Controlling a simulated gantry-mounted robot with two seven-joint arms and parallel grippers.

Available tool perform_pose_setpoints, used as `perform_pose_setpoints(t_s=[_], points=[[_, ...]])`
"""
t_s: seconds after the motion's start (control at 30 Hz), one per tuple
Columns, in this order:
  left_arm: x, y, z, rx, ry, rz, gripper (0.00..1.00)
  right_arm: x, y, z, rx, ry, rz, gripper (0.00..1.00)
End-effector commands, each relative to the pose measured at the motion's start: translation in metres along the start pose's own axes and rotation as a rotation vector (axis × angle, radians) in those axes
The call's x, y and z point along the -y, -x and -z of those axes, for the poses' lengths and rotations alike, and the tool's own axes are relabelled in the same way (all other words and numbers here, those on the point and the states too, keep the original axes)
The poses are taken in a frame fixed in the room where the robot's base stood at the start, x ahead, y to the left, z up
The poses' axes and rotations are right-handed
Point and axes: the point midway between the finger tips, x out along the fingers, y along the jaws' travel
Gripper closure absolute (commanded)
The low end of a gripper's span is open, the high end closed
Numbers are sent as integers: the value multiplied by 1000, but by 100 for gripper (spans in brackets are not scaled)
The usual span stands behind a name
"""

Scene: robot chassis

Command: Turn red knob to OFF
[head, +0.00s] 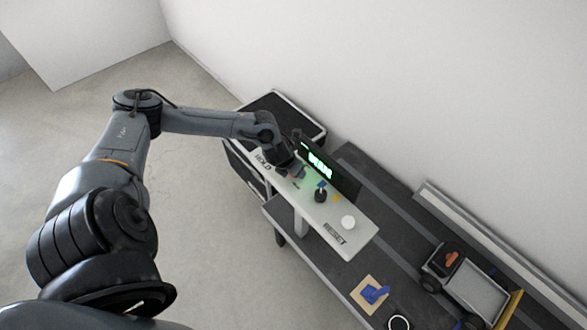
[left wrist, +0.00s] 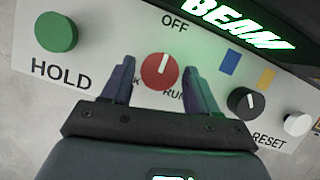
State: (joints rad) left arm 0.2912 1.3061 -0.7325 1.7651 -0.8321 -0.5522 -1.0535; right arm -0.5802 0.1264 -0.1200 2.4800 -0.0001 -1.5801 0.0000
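In the left wrist view the red knob (left wrist: 159,72) sits on a light panel (left wrist: 100,68). Its white pointer line points up and slightly right, roughly toward the OFF label (left wrist: 174,21). A RUN label below it is partly hidden. My left gripper (left wrist: 159,64) is open, with one finger on each side of the knob and visible gaps; I cannot tell how deep the fingers reach. In the head view my left gripper (head: 298,174) is over the panel near the HOLD end, and it mostly hides the knob. My right gripper is not in view.
The panel also has a green button (left wrist: 57,32), a black knob (left wrist: 243,101) and a white button (left wrist: 298,123). A lit BEAM display (head: 320,163) stands behind it. A small cart (head: 470,285) and a blue object (head: 375,293) lie to the right.

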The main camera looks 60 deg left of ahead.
Motion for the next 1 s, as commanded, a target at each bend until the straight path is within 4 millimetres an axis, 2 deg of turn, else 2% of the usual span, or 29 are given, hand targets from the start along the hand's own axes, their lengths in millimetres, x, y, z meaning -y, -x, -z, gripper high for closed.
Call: perform_pose_setpoints(t_s=[0.33,0.47,0.57,1.0], points=[[-1,0,0,-1,-1,-1,31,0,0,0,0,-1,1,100],[-1,6,0,0,-3,-1,31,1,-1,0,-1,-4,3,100],[-1,17,0,2,-3,-1,31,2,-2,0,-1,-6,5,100],[-1,88,0,2,-4,-1,31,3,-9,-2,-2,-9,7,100]])
